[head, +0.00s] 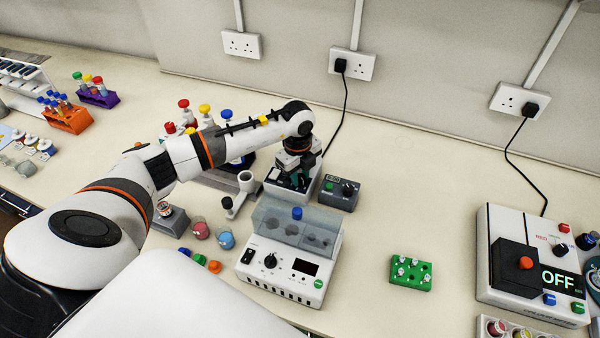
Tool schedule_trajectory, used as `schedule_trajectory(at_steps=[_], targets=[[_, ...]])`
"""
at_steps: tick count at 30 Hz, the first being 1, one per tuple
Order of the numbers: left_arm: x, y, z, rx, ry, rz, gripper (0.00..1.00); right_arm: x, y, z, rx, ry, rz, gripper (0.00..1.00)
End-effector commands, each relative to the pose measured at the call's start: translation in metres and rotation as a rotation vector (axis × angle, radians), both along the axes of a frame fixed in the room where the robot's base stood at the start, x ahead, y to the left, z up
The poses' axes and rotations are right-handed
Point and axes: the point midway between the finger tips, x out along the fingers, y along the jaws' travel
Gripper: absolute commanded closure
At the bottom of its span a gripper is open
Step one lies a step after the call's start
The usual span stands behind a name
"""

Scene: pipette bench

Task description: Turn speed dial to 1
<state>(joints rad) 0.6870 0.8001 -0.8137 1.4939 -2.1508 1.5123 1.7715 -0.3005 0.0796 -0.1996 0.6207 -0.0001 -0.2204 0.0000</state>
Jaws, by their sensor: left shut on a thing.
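My left gripper (293,178) points down over a small white box-shaped device (274,191) at the middle back of the bench. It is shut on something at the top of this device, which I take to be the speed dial. The fingers and wrist cover the dial, so its pointer and numbers cannot be read. Another black dial (270,260) is on the front of the white machine with a clear lid (296,232), nearer to me and free of the gripper. My right gripper is not in view.
A dark grey box with knobs (339,193) stands close right of the gripper. Bottles with coloured caps and a small stand (240,190) are close on the left. A green rack (411,272) and a unit reading OFF (520,262) stand right. The bench between is clear.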

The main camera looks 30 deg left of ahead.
Motion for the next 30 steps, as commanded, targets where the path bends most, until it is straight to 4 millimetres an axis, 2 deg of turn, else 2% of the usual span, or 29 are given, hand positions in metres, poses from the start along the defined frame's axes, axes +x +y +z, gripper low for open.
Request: schedule_trajectory(at_steps=[11, 30], targets=[[0.001, 0.001, -0.001, 0.001, -0.002, -0.094, 0.96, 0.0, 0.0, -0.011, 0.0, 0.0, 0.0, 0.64], [0.002, 0.002, -0.002, 0.002, -0.006, -0.659, 0.96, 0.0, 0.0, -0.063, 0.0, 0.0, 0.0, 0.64]])
